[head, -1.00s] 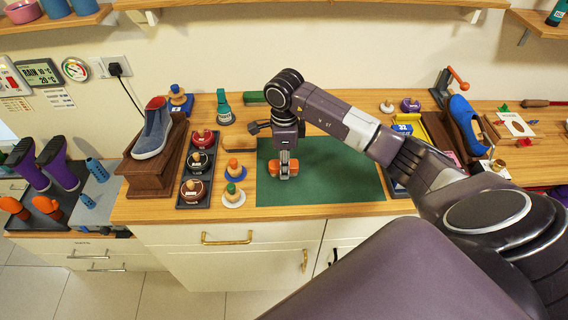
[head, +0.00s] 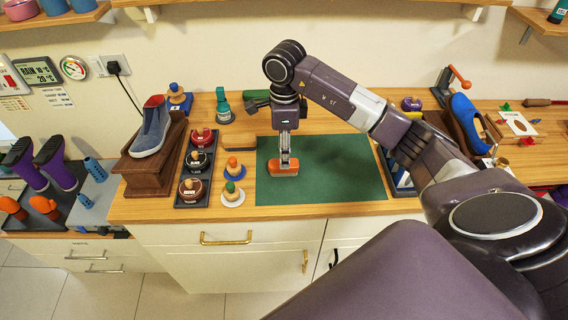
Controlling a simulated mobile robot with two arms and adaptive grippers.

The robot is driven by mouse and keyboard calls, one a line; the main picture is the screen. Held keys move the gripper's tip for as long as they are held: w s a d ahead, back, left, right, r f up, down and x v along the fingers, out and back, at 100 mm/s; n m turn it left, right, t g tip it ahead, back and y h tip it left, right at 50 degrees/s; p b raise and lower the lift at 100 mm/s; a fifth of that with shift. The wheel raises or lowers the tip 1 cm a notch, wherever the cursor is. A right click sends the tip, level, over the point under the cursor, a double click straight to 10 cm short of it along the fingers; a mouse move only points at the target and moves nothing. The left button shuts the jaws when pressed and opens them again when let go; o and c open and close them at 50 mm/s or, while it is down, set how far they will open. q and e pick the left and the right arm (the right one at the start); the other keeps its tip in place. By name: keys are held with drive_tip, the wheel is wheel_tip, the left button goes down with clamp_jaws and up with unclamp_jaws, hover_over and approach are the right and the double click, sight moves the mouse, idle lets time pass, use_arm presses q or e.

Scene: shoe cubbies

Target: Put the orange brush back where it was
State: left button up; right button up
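The orange brush (head: 276,171) is at the left part of the green mat (head: 340,170) on the wooden counter. It looks low, but I cannot tell whether it rests on the mat or hangs just above it. My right gripper (head: 286,164) points straight down, with its fingers narrow and at the brush's top. From this angle I cannot tell whether they grip the brush. My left gripper is not in view.
Left of the mat stand a dark tray (head: 179,204) with several round tins, two knobbed daubers (head: 233,187) and a shoe on a wooden stand (head: 148,180). A blue shoe (head: 467,124) stands at the right. The mat's middle is clear.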

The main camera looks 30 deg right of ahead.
wheel_tip(320, 180, up, 7)
drive_tip(key=b, duration=0.1)
drive_tip(key=shift+f, duration=0.2)
drive_tip(key=shift+f, duration=0.1)
idle(0.4)
